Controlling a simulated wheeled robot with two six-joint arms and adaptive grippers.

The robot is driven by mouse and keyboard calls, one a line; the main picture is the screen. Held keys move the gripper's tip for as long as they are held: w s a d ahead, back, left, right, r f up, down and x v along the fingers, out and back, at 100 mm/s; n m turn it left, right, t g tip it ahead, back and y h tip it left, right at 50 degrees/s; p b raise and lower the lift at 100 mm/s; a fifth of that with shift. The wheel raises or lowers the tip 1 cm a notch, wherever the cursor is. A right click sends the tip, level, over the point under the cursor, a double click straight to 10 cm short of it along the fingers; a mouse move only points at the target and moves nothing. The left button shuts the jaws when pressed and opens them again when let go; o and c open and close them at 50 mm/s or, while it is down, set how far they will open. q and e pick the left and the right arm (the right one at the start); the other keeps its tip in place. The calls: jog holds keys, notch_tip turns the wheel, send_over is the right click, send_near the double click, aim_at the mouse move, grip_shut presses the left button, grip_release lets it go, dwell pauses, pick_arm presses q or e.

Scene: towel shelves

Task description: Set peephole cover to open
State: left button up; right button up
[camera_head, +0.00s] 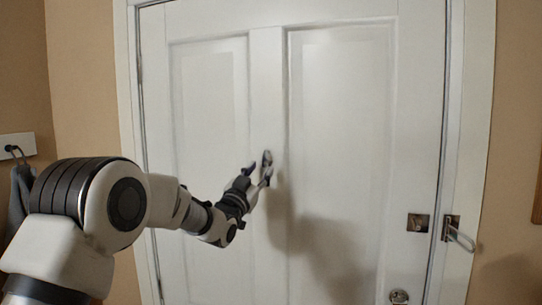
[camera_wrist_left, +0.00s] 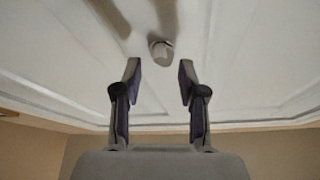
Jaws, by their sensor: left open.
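The peephole cover (camera_head: 267,157) is a small, rounded metal piece on the middle upright of the white door (camera_head: 340,120). In the left wrist view the peephole cover (camera_wrist_left: 161,50) shows as a small pale knob with a darker side. Whether it is open or closed is too small to tell. My left gripper (camera_head: 258,173) is open and empty, close to the cover. In the left wrist view my left gripper (camera_wrist_left: 160,68) has its two fingertips spread, with the cover just beyond the gap between them. I cannot tell whether a fingertip touches it. My right gripper is not in view.
A metal latch plate (camera_head: 418,222) and a swing bar lock (camera_head: 457,236) sit at the door's right edge, with a round lock (camera_head: 399,296) below. A dark cloth (camera_head: 20,195) hangs from a wall hook at left. The door panels around the gripper are flat and clear.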

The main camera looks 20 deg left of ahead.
pick_arm(q)
jog(key=shift+x, duration=0.8)
jog(key=shift+w+d+p, duration=0.15)
jog(key=shift+w+p, duration=0.15)
jog(key=shift+w, duration=0.05)
jog(key=shift+s, duration=0.15)
jog(key=shift+c, duration=0.6)
jog(key=c, duration=0.6)
grip_shut()
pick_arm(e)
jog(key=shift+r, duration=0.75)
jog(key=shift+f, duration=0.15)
